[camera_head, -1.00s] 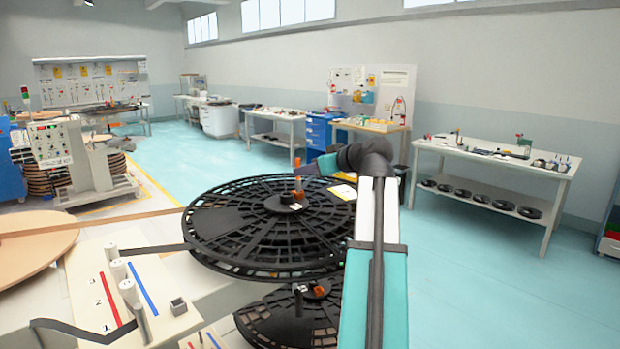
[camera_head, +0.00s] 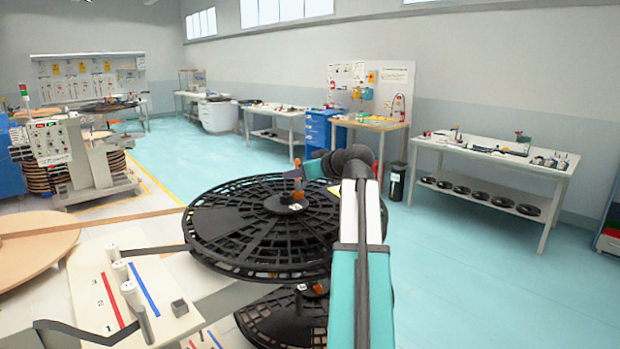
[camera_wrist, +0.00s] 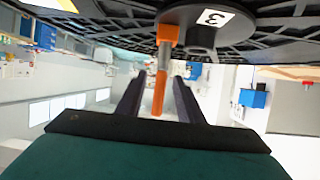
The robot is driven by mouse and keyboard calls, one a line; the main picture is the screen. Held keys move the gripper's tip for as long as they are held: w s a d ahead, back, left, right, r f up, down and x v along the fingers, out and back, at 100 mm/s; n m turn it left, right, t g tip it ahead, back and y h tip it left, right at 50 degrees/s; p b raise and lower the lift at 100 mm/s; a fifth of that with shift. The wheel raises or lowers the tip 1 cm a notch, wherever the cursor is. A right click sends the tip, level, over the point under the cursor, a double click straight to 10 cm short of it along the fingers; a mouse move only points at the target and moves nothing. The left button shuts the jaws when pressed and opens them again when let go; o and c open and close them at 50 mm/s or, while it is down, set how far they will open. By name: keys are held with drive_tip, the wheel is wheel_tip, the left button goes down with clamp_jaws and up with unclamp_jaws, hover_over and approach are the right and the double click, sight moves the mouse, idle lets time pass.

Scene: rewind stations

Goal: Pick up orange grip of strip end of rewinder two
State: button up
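An orange upright grip (camera_head: 298,172) with a grey middle part stands at the hub of a large black reel (camera_head: 230,245). In the wrist view the grip (camera_wrist: 159,92) lies between the two dark fingers of my gripper (camera_wrist: 158,80), with a gap on each side. My gripper is open and holds nothing. A white number label, which looks like a 3, sits beside the grip on the hub (camera_wrist: 243,24). A second orange piece (camera_head: 319,288) is on the lower black reel (camera_head: 285,325), partly hidden. I cannot tell which is rewinder two's strip end.
A pale panel (camera_head: 95,275) with white posts and red and blue lines stands at left. A dark strip (camera_head: 158,250) runs from it to the upper reel. A brown disc (camera_head: 35,255) lies at far left. A workbench (camera_head: 495,155) stands at right, with open floor before it.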

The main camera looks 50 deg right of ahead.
drive_tip(key=shift+p+x, duration=0.5)
drive_tip(key=shift+x, duration=1.3)
clamp_jaws()
